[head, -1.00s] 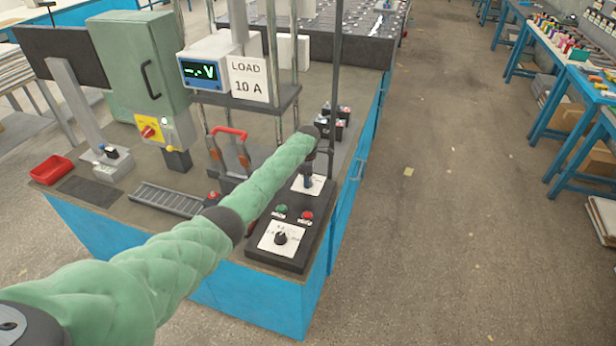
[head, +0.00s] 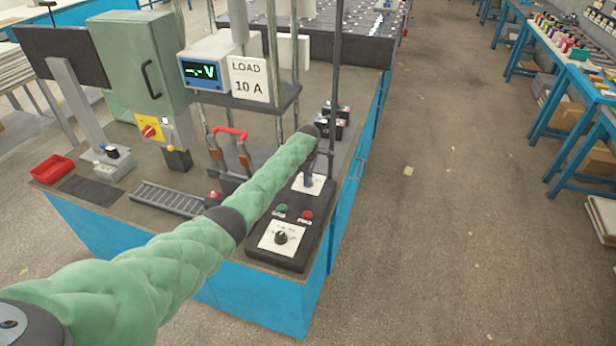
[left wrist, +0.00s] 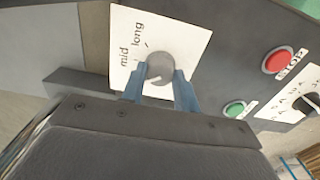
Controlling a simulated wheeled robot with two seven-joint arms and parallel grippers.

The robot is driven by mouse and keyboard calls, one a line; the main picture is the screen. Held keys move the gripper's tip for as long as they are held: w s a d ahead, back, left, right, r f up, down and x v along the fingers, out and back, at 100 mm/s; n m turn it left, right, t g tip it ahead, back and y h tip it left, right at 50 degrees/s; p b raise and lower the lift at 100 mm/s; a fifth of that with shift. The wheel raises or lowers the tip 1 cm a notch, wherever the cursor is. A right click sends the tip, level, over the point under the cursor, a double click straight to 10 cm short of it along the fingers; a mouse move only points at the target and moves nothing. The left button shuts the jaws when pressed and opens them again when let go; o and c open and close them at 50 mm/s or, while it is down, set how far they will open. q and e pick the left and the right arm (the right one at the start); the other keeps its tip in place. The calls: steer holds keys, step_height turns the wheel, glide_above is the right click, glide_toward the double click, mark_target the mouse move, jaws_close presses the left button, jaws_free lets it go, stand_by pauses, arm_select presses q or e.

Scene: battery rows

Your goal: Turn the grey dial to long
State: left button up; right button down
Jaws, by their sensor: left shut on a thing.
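The grey dial (left wrist: 160,67) sits on a white plate (left wrist: 185,32) printed with "mid" and "long". My left gripper (left wrist: 159,88) has its two blue fingers on either side of the dial and is shut on it. I cannot tell for sure which word the dial points to. In the head view my left gripper (head: 308,181) reaches down over the far end of the black control box (head: 265,256), and the dial is hidden there. My right gripper is not in view.
On the same box are a green button (head: 281,210), a red stop button (head: 307,215) and a second, black knob (head: 281,238). A dark upright post (head: 337,70) stands close to my left arm.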

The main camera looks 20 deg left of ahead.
arm_select(q)
steer(key=m, duration=0.2)
steer(key=shift+m, duration=0.4)
steer(key=m+p, duration=0.1)
steer(key=m, duration=0.1)
steer(key=shift+m, duration=0.3)
steer(key=m, duration=0.2)
steer(key=shift+m, duration=1.3)
steer(key=m, duration=0.2)
steer(key=shift+m, duration=1.9)
steer(key=o, duration=1)
steer(key=shift+c, duration=0.2)
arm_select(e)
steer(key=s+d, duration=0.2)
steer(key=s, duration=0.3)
arm_select(q)
steer(key=shift+r, duration=0.15)
step_height(320, 180, up, 3)
steer(key=shift+b, duration=0.65)
step_height(320, 180, up, 3)
steer(key=shift+r+b, duration=0.2)
steer(key=shift+b, duration=0.3)
steer(key=shift+r, duration=0.55)
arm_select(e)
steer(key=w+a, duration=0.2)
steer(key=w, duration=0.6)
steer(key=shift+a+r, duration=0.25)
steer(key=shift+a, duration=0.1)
